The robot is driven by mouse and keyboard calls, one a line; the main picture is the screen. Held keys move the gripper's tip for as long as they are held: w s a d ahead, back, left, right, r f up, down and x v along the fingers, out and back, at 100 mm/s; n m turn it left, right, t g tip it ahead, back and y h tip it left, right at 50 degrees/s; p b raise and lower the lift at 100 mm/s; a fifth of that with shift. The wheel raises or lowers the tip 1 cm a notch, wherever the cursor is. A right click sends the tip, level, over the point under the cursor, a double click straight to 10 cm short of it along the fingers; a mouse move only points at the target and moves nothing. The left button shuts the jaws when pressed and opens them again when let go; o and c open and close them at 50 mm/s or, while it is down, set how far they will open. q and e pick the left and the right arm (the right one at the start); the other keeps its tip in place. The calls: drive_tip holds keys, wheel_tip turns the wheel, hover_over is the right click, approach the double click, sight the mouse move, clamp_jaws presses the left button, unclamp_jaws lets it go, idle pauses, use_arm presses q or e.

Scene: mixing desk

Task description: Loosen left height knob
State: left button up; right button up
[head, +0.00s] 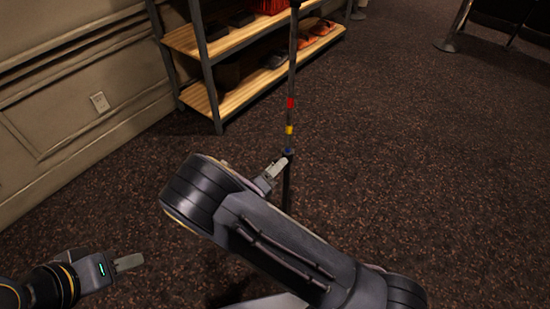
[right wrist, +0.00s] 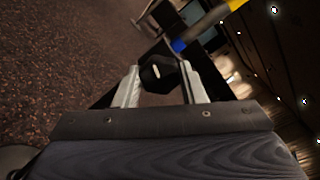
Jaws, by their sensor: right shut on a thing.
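A thin upright pole (head: 291,75) with a red band and a yellow band stands in front of the shelf. A dark collar sits on it below the yellow band. My right gripper (head: 276,168) is at this collar. In the right wrist view, a black faceted height knob (right wrist: 158,72) sits between the two fingertips of my right gripper (right wrist: 163,86), which is shut on it. Part of the pole with yellow and blue on it (right wrist: 207,27) passes just beyond. My left gripper (head: 128,263) is low at the left, away from the pole; its finger gap cannot be made out.
A metal-framed shelf with wooden boards (head: 245,88) holding shoe-like items stands behind the pole, against the panelled wall (head: 75,75). Dark speckled carpet (head: 430,160) is open to the right. Dark furniture (head: 505,18) is at the far right.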

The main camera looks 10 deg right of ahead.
drive_tip(key=shift+n+p, duration=1.4)
drive_tip(key=shift+n, duration=0.8)
drive_tip(key=o, duration=1)
drive_tip(key=shift+a, duration=0.1)
drive_tip(key=v, duration=0.7)
drive_tip(key=shift+s+a, duration=0.25)
drive_tip(key=shift+s, duration=0.05)
drive_tip(key=shift+d, duration=0.1)
